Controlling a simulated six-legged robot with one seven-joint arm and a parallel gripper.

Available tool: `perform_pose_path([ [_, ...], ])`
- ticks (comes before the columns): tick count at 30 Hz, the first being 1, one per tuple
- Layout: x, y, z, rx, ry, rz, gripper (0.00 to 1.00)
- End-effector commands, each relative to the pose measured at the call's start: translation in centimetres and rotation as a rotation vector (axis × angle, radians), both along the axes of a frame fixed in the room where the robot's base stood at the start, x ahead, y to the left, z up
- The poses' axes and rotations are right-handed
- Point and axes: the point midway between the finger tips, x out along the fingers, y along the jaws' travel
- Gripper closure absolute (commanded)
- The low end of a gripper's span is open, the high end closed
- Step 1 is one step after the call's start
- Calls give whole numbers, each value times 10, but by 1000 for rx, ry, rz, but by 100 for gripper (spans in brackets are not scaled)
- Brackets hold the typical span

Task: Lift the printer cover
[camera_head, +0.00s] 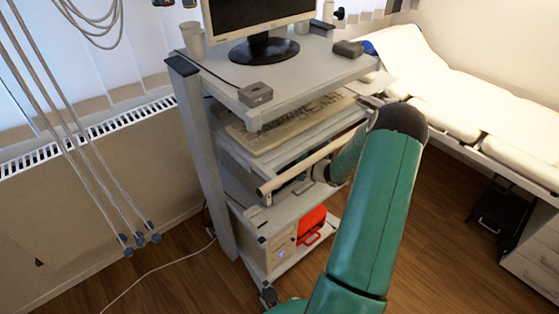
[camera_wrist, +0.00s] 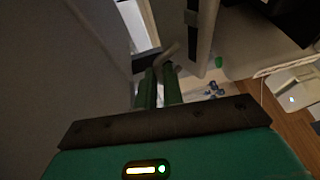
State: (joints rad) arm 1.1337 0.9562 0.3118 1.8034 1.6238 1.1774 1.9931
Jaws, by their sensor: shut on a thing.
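In the head view, the printer (camera_head: 285,158) appears to be the grey unit on the cart's middle level, below the keyboard. Its front is partly hidden by a pale bar and my green arm. My gripper is at this level, mostly hidden behind the arm in that view. In the wrist view, the two green fingers of my gripper (camera_wrist: 160,76) are close together on a thin grey bent edge (camera_wrist: 171,50), which looks like part of the printer cover. The dark picture hides how far the cover is raised.
A pale bar (camera_head: 298,168) crosses the cart's front. Above are a keyboard (camera_head: 290,122) and a monitor (camera_head: 262,14). A red case (camera_head: 311,222) sits on the lowest shelf. A radiator (camera_head: 90,132) is at left and a padded couch (camera_head: 450,85) at right.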

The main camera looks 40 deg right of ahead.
Motion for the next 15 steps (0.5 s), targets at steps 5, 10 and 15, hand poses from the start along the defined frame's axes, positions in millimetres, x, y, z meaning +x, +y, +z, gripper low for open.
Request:
perform_pose_path([
  [5,-2,-1,3,-3,-8,1,100],
  [10,-3,-1,2,-2,-5,0,70],
  [15,-2,-1,1,-1,-4,0,70],
])
